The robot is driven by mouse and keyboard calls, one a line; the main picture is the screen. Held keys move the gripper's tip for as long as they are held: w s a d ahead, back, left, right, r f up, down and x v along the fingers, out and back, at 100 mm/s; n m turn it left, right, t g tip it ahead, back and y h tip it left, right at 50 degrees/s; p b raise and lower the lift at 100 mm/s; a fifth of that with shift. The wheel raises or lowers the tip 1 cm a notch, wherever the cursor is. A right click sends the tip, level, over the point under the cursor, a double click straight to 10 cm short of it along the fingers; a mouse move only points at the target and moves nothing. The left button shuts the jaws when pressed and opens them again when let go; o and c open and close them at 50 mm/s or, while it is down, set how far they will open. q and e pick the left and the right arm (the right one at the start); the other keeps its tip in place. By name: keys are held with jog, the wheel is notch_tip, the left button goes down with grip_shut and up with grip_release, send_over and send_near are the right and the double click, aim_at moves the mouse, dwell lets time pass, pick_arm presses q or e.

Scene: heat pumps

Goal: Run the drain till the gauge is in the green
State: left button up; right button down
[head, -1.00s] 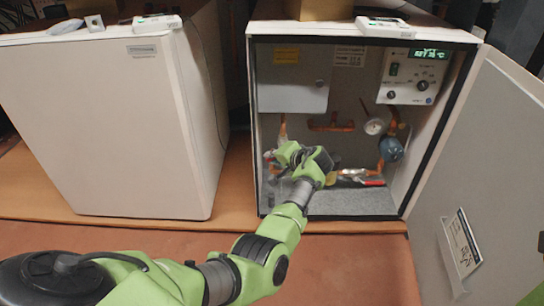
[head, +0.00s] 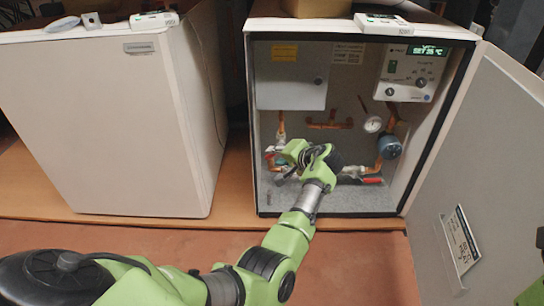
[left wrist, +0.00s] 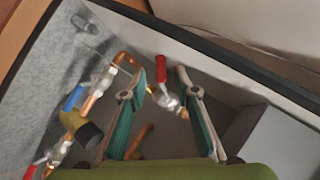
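The gauge (head: 373,124), a small white round dial, sits on the pipework in the open right cabinet. Its needle and colours are too small to read. My left gripper (head: 284,158) is inside that cabinet, in front of the lower left pipes. In the left wrist view the left gripper (left wrist: 160,76) has its fingers apart. A red valve handle (left wrist: 160,68) shows between and beyond the fingertips; I cannot tell whether they touch it. A blue handle (left wrist: 74,97) and another red handle (left wrist: 40,158) are to the left. My right gripper is out of view.
A control box (head: 413,73) with a lit display is at the cabinet's upper right, beside a grey box (head: 291,85). The cabinet door (head: 490,170) stands open to the right. A closed white cabinet (head: 110,130) stands left. A red-handled valve (head: 373,181) lies low right.

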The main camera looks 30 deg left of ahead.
pick_arm(q)
jog(key=shift+v, duration=1.4)
dwell(6.6)
